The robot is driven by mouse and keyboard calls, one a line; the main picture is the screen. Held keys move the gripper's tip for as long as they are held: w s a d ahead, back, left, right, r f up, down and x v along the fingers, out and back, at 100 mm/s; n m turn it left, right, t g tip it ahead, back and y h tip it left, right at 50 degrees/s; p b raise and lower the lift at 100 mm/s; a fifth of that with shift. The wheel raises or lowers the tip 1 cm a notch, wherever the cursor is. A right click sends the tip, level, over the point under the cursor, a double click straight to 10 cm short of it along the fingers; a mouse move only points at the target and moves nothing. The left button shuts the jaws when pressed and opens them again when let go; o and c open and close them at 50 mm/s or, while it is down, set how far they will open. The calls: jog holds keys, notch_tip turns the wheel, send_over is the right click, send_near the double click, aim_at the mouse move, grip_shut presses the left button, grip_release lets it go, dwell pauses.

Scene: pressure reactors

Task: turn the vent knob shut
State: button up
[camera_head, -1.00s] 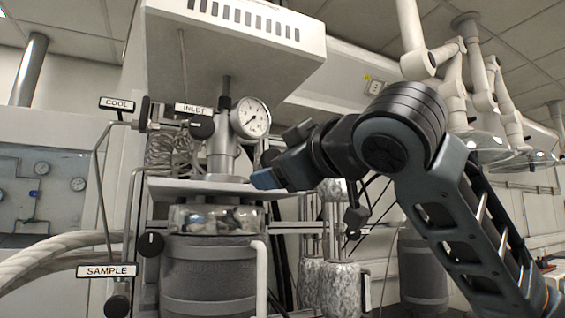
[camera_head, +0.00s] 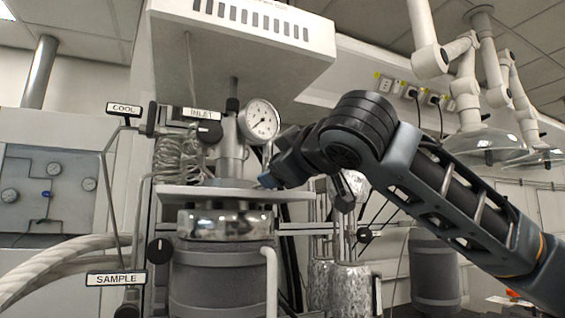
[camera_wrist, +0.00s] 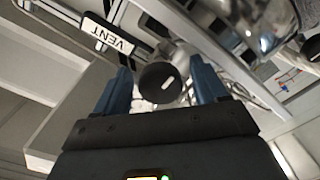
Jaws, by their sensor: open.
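The vent knob (camera_wrist: 160,83) is a round black knob with a white mark on its face. In the wrist view it sits beside the white VENT label (camera_wrist: 108,34). My gripper (camera_wrist: 163,84) is open, with its blue fingers on either side of the knob in that view. I cannot tell whether the fingers touch it. In the head view my gripper (camera_head: 268,181) is at the right of the gauge stem, just above the white shelf, and the vent knob is hidden there.
A pressure gauge (camera_head: 259,120) stands close to my gripper. The white shelf (camera_head: 215,195) lies over the reactor vessel (camera_head: 225,275). Other black knobs carry COOL (camera_head: 124,108), INLET (camera_head: 201,113) and SAMPLE (camera_head: 116,279) labels. A white hood (camera_head: 240,50) hangs above.

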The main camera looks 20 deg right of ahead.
jog(key=shift+w, duration=0.1)
jog(key=c, duration=1)
jog(key=shift+c, duration=0.2)
